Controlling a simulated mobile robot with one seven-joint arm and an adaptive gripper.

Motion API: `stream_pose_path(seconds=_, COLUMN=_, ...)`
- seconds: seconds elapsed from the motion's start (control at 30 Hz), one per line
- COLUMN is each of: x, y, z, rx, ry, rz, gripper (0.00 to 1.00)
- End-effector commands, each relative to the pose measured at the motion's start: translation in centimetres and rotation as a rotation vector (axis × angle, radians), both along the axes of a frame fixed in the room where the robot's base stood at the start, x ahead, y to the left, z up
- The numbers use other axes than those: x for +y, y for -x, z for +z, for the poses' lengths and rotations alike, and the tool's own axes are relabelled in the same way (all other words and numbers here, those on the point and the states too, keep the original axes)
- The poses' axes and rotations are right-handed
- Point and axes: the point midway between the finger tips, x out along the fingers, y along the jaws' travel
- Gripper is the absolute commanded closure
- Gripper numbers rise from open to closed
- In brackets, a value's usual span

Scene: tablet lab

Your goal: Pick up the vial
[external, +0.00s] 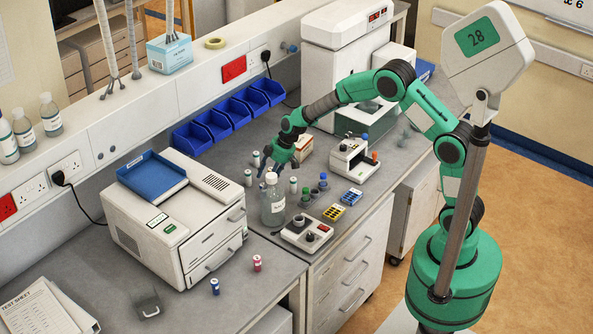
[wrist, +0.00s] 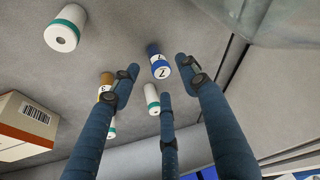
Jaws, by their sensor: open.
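My gripper (external: 268,165) hangs over the bench behind the clear bottle, and its fingers (wrist: 158,78) are spread with nothing between them in their grip. In the wrist view a blue vial with a white label marked Z (wrist: 160,66) shows between the fingertips. A white vial with a teal band (wrist: 152,100) is just below it. An orange-brown vial (wrist: 105,80) is partly hidden by the left finger. In the external view small white vials (external: 248,178) stand near my gripper. Which vial is meant cannot be told.
The clear bottle (external: 273,203) stands close to my gripper. A box with a barcode (wrist: 25,122) is at left in the wrist view. A white machine with a blue tray (external: 150,176) stands to the left.

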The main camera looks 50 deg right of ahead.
Motion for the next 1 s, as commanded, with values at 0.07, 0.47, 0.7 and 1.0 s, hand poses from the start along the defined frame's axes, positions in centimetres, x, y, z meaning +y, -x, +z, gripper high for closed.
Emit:
stream_pose_path(seconds=0.07, x=0.0, y=0.0, z=0.0, rx=0.0, ry=0.0, rz=0.0, gripper=0.55)
stream_pose_path(seconds=0.47, x=0.3, y=-0.4, z=-1.1, rx=0.001, ry=0.001, rz=0.001, gripper=0.55)
stream_pose_path(seconds=0.7, x=1.0, y=-1.3, z=-3.6, rx=0.002, ry=0.001, rz=0.001, gripper=0.55)
stream_pose_path(seconds=1.0, x=1.3, y=-1.8, z=-4.7, rx=-0.002, ry=0.0, rz=0.001, gripper=0.55)
